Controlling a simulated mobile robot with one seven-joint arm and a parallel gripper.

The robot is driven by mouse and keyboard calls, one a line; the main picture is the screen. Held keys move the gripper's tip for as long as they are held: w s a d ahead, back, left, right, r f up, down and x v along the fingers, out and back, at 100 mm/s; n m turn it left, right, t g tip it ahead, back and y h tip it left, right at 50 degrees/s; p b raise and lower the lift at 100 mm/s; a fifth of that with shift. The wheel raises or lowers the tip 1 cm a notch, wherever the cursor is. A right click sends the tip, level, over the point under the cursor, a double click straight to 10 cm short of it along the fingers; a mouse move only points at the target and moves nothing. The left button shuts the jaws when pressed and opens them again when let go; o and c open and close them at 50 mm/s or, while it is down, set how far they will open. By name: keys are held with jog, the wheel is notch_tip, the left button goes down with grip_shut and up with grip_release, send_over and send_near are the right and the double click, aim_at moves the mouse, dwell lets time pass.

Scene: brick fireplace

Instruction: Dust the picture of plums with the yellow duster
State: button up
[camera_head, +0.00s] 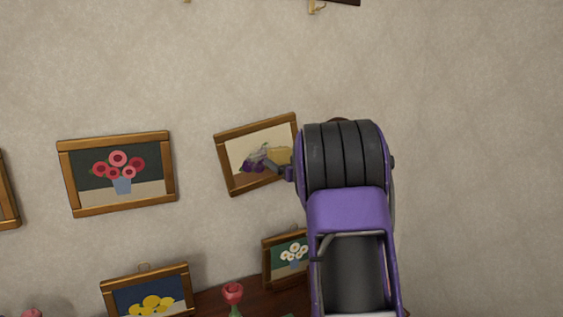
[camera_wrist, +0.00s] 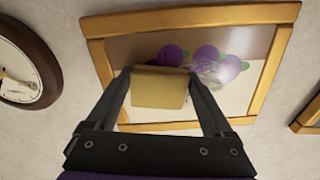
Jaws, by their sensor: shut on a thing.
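The picture of plums (camera_head: 243,148) hangs on the wall in a wooden frame, tilted a little, its right side beside my arm. It fills much of the wrist view (camera_wrist: 258,62), where purple plums show on a pale ground. My gripper (camera_wrist: 160,84) is shut on the yellow duster (camera_wrist: 159,93), a small block between its two fingers. The duster is in front of the picture and hides part of it; it also shows in the head view (camera_head: 280,154). I cannot tell whether the duster touches the picture.
A red-flower picture (camera_head: 120,172) hangs to the left. A yellow-fruit picture (camera_head: 148,295) and a white-flower picture (camera_head: 290,257) stand below on a dark wooden surface (camera_head: 211,299), near a pink flower (camera_head: 232,292). A round clock (camera_wrist: 22,70) is on the wall beside the plums.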

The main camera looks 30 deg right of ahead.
aim_at(241, 161)
jog(key=shift+a+b, duration=2.75)
jog(key=shift+a, duration=2.85)
jog(key=shift+a+r, duration=0.15)
jog(key=shift+a, duration=0.15)
jog(key=shift+r, duration=0.2)
jog(key=shift+d+p, duration=0.8)
jog(key=shift+d, duration=0.1)
jog(key=shift+d+p, duration=2.7)
jog(key=shift+d, duration=2.5)
jog(key=shift+a+f+b, duration=0.15)
jog(key=shift+a+b, duration=1.6)
jog(key=shift+a, duration=2.4)
jog(key=shift+a+b, duration=0.75)
jog(key=shift+b, duration=0.05)
jog(key=shift+a+b, duration=0.5)
jog(key=shift+a, duration=0.7)
